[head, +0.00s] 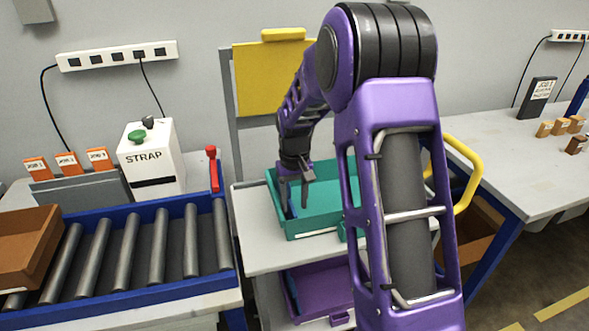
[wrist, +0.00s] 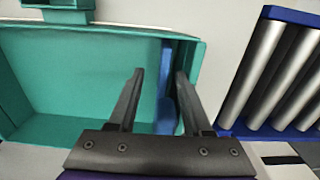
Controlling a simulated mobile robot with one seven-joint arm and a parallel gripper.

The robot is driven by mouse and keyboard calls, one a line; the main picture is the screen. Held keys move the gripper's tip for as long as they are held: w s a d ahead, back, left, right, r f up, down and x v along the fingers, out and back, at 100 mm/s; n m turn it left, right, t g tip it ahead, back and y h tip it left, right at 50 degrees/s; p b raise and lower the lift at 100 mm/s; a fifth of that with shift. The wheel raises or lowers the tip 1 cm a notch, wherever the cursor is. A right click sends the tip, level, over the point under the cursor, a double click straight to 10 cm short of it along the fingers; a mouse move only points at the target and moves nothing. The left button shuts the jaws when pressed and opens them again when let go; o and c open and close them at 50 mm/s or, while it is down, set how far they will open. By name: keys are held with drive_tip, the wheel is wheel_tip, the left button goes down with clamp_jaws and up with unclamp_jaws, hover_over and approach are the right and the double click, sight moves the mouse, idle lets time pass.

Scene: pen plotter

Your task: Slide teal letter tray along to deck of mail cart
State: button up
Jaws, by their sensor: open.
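The teal letter tray (head: 320,221) rests on the pale top deck (head: 262,256) of the mail cart, in the middle of the head view. It also fills the left of the wrist view (wrist: 85,128). My gripper (head: 294,208) points down at the tray's left end in the head view. In the wrist view the gripper (wrist: 160,72) is open. One finger is over the inside of the tray, the other near its end wall, with a blue strip (wrist: 166,105) between them. I cannot tell whether the fingers touch the tray. My arm hides the tray's right part in the head view.
A blue-framed roller conveyor (head: 155,245) stands left of the cart, with a brown tray (head: 25,245) on it. A red lever (head: 212,168) rises at its back. A purple tray (head: 318,292) lies on the cart's lower shelf. A yellow handle (head: 468,170) stands at right.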

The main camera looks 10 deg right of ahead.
wheel_tip(320, 180, up, 15)
drive_tip(key=p, duration=0.1)
drive_tip(key=shift+r, duration=0.1)
idle(0.3)
